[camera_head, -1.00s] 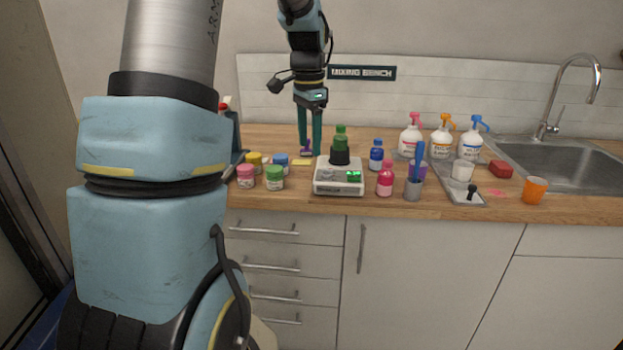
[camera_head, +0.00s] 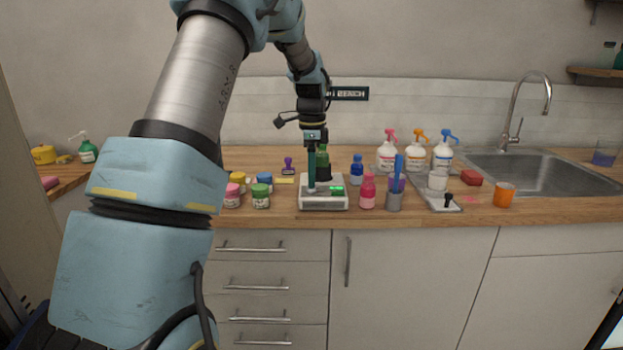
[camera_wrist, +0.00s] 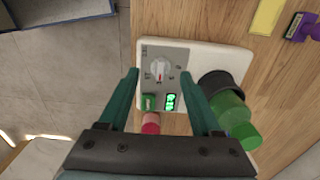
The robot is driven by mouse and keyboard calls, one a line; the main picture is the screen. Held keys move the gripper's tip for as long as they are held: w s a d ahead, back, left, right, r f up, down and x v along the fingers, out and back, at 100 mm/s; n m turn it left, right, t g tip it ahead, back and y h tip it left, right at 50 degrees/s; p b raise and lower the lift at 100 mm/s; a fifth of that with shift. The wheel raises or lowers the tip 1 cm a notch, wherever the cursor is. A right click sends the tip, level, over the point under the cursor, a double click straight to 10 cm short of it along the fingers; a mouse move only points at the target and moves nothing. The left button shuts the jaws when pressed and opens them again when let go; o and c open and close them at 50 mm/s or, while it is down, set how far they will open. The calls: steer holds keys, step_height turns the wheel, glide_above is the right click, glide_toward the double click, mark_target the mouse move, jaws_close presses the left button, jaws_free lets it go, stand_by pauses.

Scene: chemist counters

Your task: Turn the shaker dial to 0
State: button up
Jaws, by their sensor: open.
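The shaker (camera_head: 323,204) is a white box on the wooden counter, with a lit green display (camera_head: 337,188) at its front. In the wrist view its grey panel carries a round white dial (camera_wrist: 160,69) with a red mark and printed numbers around it that are too small to read. A dark holder with a green bottle (camera_wrist: 229,108) stands on the shaker; the bottle also shows in the head view (camera_head: 322,160). My gripper (camera_head: 312,186) points down over the shaker's front left. In the wrist view its teal fingers (camera_wrist: 160,78) are apart, one either side of the dial, with nothing between them.
Several small jars (camera_head: 261,196) stand left of the shaker. A pink bottle (camera_head: 367,191), a blue bottle (camera_head: 357,170) and a cup with a blue tool (camera_head: 394,200) stand to its right. A purple stamp (camera_head: 288,166) and yellow note lie behind left. Front counter edge is close.

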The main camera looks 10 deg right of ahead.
steer(key=shift+f, duration=1.15)
jaws_close()
